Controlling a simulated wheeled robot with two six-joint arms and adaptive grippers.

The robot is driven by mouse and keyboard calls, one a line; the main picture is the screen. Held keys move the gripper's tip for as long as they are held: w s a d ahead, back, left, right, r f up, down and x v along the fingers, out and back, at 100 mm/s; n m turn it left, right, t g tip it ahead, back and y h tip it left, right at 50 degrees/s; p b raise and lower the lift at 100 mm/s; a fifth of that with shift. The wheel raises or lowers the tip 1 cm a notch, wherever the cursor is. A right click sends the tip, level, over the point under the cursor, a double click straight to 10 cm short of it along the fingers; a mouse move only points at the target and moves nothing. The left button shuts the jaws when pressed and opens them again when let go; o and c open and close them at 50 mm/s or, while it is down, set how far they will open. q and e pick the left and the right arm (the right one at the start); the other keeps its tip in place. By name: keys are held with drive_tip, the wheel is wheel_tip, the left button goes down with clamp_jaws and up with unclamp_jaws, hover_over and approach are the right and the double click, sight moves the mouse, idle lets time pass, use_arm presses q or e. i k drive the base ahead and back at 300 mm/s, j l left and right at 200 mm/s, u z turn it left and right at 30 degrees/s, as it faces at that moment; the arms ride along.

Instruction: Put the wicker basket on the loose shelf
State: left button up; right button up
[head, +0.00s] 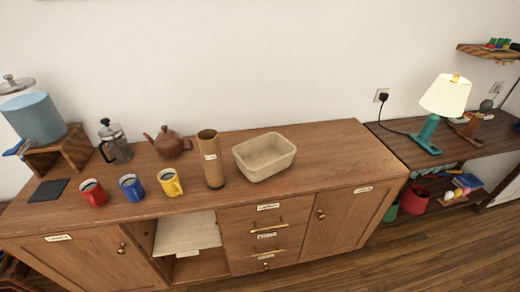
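The wicker basket (264,172) is a pale beige, open, rounded rectangular container. It stands upright on the wooden sideboard top, right of a tall bamboo-like cylinder, and looks empty. A pale board (187,231), which looks like the loose shelf, lies inside the open compartment at the front of the sideboard, left of the drawers. Its back part is hidden under the sideboard top. Neither of my grippers is in view.
The tall brown cylinder (211,165) stands close to the basket's left. Red (93,196), blue (132,190) and yellow (170,185) mugs stand along the front edge, near the open compartment. A teapot (172,145) and French press (115,145) stand behind. The sideboard's right end (345,145) is clear.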

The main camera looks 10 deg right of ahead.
sight(188, 229)
drive_tip(key=i+j+z, duration=0.1)
drive_tip(key=j+z, duration=0.15)
drive_tip(key=j, duration=0.7)
drive_tip(key=j+z, duration=0.3)
drive_tip(key=j, duration=0.7)
